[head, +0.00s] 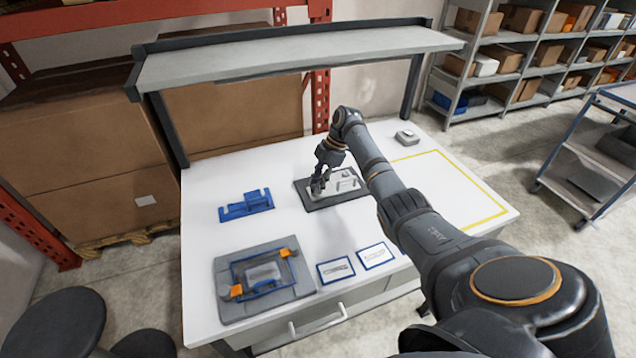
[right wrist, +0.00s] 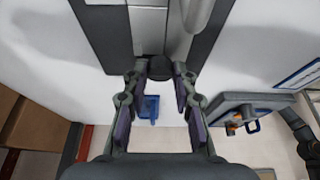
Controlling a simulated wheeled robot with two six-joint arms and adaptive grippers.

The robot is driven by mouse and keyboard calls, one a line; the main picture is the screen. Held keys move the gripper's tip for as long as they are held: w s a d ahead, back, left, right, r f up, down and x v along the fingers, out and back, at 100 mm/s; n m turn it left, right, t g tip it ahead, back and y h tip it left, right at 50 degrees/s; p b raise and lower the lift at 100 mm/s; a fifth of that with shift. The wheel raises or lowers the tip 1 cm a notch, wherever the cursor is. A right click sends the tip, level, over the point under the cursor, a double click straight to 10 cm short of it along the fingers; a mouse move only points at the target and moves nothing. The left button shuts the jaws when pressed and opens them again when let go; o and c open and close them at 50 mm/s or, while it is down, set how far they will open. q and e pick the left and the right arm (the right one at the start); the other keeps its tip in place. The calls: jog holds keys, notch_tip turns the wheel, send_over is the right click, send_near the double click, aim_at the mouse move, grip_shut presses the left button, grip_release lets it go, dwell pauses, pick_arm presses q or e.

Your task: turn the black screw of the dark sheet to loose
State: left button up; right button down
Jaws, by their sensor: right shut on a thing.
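The dark sheet (head: 335,202) lies on the white table near its middle, with a lighter grey part on top. My right gripper (head: 318,190) reaches down over its left end. In the right wrist view the dark sheet (right wrist: 103,32) fills the top. There my right gripper (right wrist: 160,82) has its fingertips on either side of the black screw (right wrist: 157,68) at the sheet's near edge, shut on it. The gripper hides the screw in the head view. My left gripper is not in view.
A blue fixture (head: 246,205) lies left of the sheet. A grey plate with orange clamps (head: 262,278) and two cards (head: 336,269) lie in front. A shelf (head: 300,55) spans the table's back. A yellow outlined area (head: 480,217) at right is partly behind my arm.

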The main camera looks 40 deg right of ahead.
jog(key=c, duration=1)
grip_release()
jog(key=shift+f, duration=0.25)
jog(key=shift+c, duration=0.2)
jog(key=shift+r, duration=0.15)
jog(key=shift+d+r, duration=0.1)
jog(key=shift+r, duration=0.1)
jog(key=v, duration=1.1)
jog(key=shift+d, duration=0.2)
jog(key=shift+s+r, duration=0.1)
jog(key=shift+r, duration=0.1)
